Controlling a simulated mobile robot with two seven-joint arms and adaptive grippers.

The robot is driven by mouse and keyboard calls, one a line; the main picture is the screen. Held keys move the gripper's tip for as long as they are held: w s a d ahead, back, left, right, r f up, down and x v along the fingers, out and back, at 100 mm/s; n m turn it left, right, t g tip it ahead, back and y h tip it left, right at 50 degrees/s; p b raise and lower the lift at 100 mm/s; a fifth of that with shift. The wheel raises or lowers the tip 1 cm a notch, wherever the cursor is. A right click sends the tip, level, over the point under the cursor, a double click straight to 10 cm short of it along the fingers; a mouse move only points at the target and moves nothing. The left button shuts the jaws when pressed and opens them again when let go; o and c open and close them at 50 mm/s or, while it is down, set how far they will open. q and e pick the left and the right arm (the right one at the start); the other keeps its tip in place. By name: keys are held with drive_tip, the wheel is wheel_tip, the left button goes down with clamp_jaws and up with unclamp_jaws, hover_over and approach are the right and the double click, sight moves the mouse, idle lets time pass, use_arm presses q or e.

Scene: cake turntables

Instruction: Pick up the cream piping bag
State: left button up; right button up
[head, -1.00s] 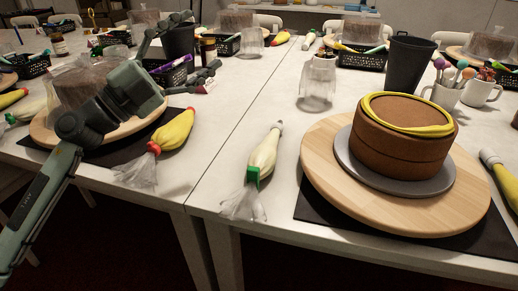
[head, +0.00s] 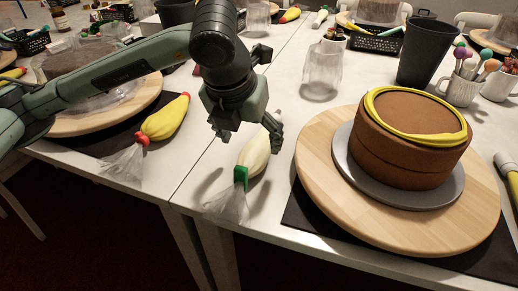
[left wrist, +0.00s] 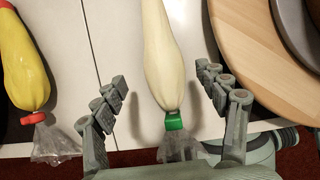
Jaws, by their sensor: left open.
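The cream piping bag (head: 256,154) lies on the white table, left of the wooden turntable. It has a green clip (head: 240,178) and a clear, crumpled end near the table's front edge. My left gripper (head: 247,136) is open above the bag and hides part of its far end. In the left wrist view the cream piping bag (left wrist: 160,55) runs between the two spread fingers of my left gripper (left wrist: 166,88), with a gap on both sides. My right gripper is not in view.
A yellow piping bag (head: 165,118) with a red clip lies to the left. The wooden turntable (head: 330,205) with a brown cake (head: 410,145) stands close on the right. A clear cup (head: 322,72) and a black cup (head: 427,50) stand behind.

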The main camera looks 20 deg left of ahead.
sight(255, 145)
use_arm(q)
drive_tip(key=shift+d+p+x, duration=0.15)
drive_tip(key=shift+x, duration=1)
drive_tip(key=shift+d+p+x, duration=0.1)
drive_tip(key=shift+p+x, duration=0.05)
drive_tip(key=shift+x, duration=1)
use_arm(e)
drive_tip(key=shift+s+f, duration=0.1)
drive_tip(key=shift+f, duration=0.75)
use_arm(q)
drive_tip(key=shift+w, duration=0.2)
drive_tip(key=shift+r, duration=0.1)
drive_tip(key=c, duration=0.8)
